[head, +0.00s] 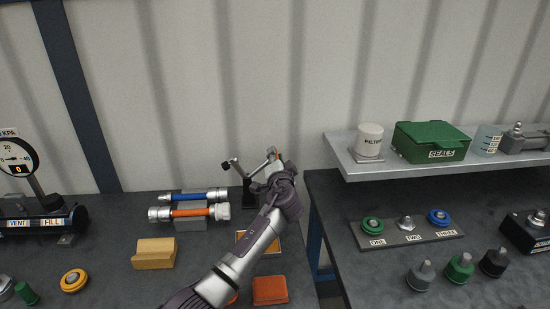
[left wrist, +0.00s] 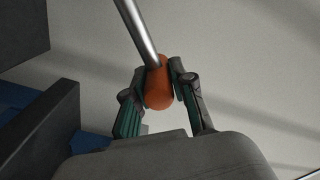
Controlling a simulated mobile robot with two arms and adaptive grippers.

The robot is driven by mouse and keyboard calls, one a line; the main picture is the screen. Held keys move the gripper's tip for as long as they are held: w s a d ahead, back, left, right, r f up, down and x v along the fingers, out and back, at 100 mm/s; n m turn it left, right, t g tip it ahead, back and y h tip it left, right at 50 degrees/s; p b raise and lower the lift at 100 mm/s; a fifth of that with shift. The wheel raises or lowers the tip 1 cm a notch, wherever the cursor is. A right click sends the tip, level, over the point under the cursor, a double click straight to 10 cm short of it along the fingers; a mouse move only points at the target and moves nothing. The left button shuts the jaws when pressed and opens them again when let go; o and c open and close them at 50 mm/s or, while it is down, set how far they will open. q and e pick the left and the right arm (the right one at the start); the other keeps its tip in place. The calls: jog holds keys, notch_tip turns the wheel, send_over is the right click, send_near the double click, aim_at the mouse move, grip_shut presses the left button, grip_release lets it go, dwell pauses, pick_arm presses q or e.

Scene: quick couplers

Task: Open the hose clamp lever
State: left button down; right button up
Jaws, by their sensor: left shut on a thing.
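The hose clamp (head: 248,186) stands at the back of the left bench, close to the wall, partly hidden behind my left arm. Its lever (left wrist: 138,28) is a metal rod ending in an orange grip. My left gripper (head: 276,158) is at the clamp's right side in the head view. In the left wrist view my left gripper (left wrist: 158,82) is shut on the orange grip (left wrist: 158,92), with one finger on each side of it. My right gripper is in neither view.
Hoses with a blue band (head: 190,196) and an orange band (head: 188,212) lie left of the clamp. A tan block (head: 154,253) and an orange block (head: 270,291) are nearer. A raised shelf (head: 350,169) stands to the right, past a gap between benches.

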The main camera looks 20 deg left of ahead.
pick_arm(q)
jog(key=shift+f, duration=0.25)
jog(key=c, duration=1)
grip_release()
jog(key=shift+r, duration=0.1)
jog(key=v, duration=1.2)
